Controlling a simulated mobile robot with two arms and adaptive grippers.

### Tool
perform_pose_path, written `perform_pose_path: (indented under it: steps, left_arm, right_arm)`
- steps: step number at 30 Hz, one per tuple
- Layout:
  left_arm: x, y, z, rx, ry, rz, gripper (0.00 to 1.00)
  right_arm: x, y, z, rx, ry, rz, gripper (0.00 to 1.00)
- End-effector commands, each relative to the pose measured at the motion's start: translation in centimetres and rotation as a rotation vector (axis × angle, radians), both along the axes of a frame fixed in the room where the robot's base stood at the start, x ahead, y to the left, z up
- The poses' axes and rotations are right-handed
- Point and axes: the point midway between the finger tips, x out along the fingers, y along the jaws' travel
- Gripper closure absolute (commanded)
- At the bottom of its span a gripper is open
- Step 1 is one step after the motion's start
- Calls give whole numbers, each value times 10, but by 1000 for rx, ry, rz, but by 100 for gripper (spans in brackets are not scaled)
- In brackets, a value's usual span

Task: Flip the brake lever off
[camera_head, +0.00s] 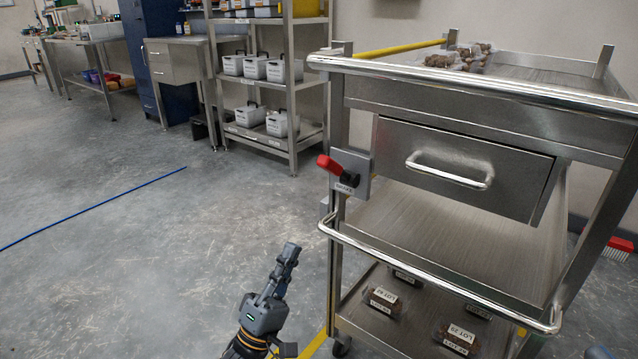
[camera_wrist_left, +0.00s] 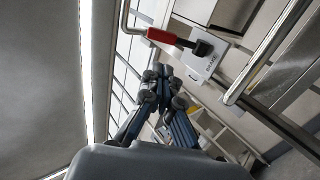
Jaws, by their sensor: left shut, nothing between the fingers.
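The brake lever has a red handle (camera_head: 329,164) on a dark pivot, mounted on a small grey labelled plate (camera_head: 361,172) on the left front post of a steel cart. The handle points left and slightly up in the head view. In the left wrist view the red handle (camera_wrist_left: 162,36) and the plate (camera_wrist_left: 203,60) lie beyond my fingertips. My left gripper (camera_head: 290,250) is shut and empty, below and left of the lever, apart from it. It also shows in the left wrist view (camera_wrist_left: 164,76). A small dark tip at the bottom right of the head view may be my right gripper (camera_head: 598,352).
The cart has a drawer (camera_head: 462,165), a bright push bar (camera_head: 440,278) and a lower shelf with labelled clamshell packs (camera_head: 383,299). Clamshells (camera_head: 460,57) also sit on top. A rack with white containers (camera_head: 280,122) stands behind. Open floor lies left.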

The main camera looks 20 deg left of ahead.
Motion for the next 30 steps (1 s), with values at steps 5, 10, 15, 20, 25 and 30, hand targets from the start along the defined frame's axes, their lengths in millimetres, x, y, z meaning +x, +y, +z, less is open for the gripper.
perform_pose_path:
  steps: [5,10,15,20,25,30]
  left_arm:
    - [2,1,-1,-7,7,-9,100]
    - [2,1,-1,-7,6,-9,100]
    - [9,-2,10,-7,1,-8,100]
    - [27,-8,32,-8,-1,-7,100]
    - [49,-17,61,-10,-2,-9,100]
    - [68,-24,85,-7,-2,-8,100]
  right_arm:
    - [0,0,0,1,0,0,60]
    - [0,0,0,1,3,0,60]
    - [-1,-1,-3,2,6,-2,60]
    - [-2,-1,-8,2,8,-2,60]
    - [-2,-1,-13,2,8,-3,60]
    - [-1,-1,-20,1,8,-3,60]
